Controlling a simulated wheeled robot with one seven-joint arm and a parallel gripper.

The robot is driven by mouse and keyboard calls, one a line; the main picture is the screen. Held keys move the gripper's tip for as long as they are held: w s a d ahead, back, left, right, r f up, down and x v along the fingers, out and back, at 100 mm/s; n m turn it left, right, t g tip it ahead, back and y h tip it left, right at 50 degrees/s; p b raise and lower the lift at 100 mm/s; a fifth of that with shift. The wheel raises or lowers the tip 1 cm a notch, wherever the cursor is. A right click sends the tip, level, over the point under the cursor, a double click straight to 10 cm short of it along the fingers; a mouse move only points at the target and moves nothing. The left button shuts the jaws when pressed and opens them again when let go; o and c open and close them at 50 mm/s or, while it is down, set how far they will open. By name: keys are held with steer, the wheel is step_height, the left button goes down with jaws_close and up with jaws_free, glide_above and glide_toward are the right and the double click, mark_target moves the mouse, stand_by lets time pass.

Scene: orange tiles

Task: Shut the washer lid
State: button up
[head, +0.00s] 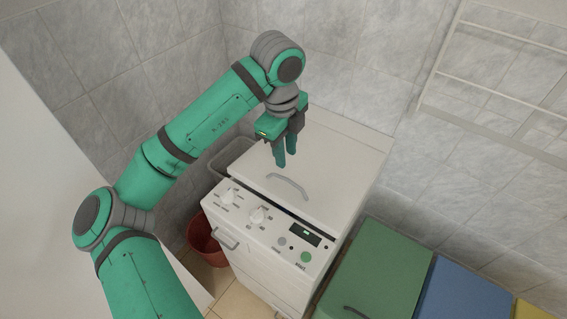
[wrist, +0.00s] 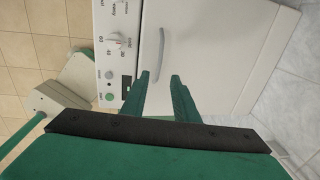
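The white washer (head: 265,255) stands against the tiled walls, with knobs, a small display and a green button on its front panel (head: 268,229). Its white lid (head: 325,190) lies down over the top, with a curved grey handle (head: 290,186) near the front edge. A dark gap shows between the lid's front edge and the panel; I cannot tell whether the lid is fully seated. My gripper (head: 286,160) is above the lid, behind the handle, fingers pointing down. In the wrist view the fingers (wrist: 160,78) are apart and empty, with the lid handle (wrist: 161,52) beyond them.
A green-topped box (head: 385,265) and a blue one (head: 460,293) stand right of the washer. A red bucket (head: 208,243) and a grey bin (head: 232,158) are at its left. A white rack (head: 490,85) hangs on the right wall.

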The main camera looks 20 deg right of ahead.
mark_target(289, 180)
steer(key=f, duration=0.6)
steer(key=d+f, duration=0.1)
steer(key=f, duration=0.2)
steer(key=shift+w+f, duration=0.15)
steer(key=shift+f, duration=0.45)
steer(key=shift+c, duration=0.7)
jaws_close()
